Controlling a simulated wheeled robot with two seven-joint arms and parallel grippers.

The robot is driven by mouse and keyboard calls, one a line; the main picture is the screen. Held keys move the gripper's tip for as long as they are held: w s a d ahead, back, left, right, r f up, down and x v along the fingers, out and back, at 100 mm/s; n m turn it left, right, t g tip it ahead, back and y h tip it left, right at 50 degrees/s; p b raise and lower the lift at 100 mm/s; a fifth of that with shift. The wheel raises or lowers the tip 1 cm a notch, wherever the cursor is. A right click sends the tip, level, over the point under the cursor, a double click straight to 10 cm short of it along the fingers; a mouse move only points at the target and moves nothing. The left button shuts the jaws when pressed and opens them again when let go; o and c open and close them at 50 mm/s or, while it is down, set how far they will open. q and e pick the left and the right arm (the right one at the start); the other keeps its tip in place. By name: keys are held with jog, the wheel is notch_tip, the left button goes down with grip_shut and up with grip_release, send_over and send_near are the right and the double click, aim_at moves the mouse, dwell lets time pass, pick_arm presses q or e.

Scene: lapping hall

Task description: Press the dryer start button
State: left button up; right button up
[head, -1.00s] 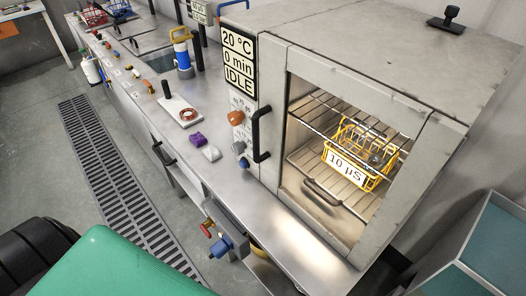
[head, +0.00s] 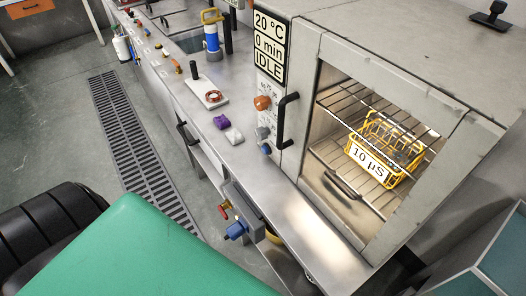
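The dryer (head: 405,50) is a grey metal cabinet at the right of the head view. Its display (head: 270,45) reads 20 °C, 0 min, IDLE. Below the display, its narrow control panel carries an orange knob (head: 262,103), a grey knob (head: 262,132) and a small blue button (head: 266,149). No start label is readable, so I cannot tell for certain which is the start button. A yellow wire basket (head: 398,178) tagged 10 µS sits on a rack inside the lit chamber. Neither of my grippers is in view.
A black upright handle (head: 286,122) stands out just right of the panel controls. A blue-handled valve (head: 236,230) juts from the bench front. A floor grate (head: 140,155) runs alongside.

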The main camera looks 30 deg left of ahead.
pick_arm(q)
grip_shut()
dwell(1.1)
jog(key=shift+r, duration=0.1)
